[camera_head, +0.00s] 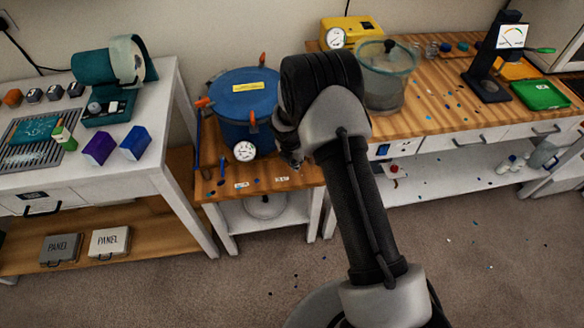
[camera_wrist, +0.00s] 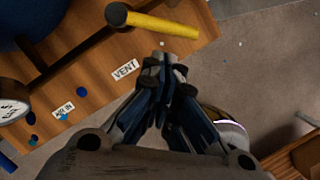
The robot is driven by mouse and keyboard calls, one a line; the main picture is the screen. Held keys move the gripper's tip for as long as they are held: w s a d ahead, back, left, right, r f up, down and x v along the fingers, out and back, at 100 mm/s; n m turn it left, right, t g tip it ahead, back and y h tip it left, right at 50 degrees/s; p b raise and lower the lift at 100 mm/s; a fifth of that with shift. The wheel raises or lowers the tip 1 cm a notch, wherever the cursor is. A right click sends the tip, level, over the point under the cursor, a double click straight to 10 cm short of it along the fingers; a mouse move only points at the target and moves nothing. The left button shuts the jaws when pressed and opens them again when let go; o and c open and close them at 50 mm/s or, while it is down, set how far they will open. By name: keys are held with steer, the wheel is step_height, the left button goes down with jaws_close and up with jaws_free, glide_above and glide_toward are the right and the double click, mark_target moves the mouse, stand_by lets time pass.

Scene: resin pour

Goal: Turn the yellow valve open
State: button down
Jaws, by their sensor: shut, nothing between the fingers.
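The yellow valve handle (camera_wrist: 165,25) is in the wrist view at the top, a bar sticking out to the right from a black fitting (camera_wrist: 118,14). It lies beyond my fingertips and apart from them. A "VENT" label (camera_wrist: 125,69) is on the wood below it. My gripper (camera_wrist: 166,70) is shut and empty, its fingertips close together over the bench edge. In the head view, my gripper (camera_head: 292,157) is beside the blue pressure pot (camera_head: 245,103), partly hidden by my wrist. I cannot make out the yellow handle there.
A pressure gauge (camera_head: 245,151) sits on the pot's front; it also shows in the wrist view (camera_wrist: 12,102). An "AIR IN" label (camera_wrist: 64,108) is nearby. The right bench holds a clear chamber (camera_head: 385,88) and yellow pump (camera_head: 350,27). A white table (camera_head: 168,95) stands left.

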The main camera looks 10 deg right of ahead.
steer(key=shift+w+d+r, duration=0.1)
steer(key=shift+w+d, duration=0.35)
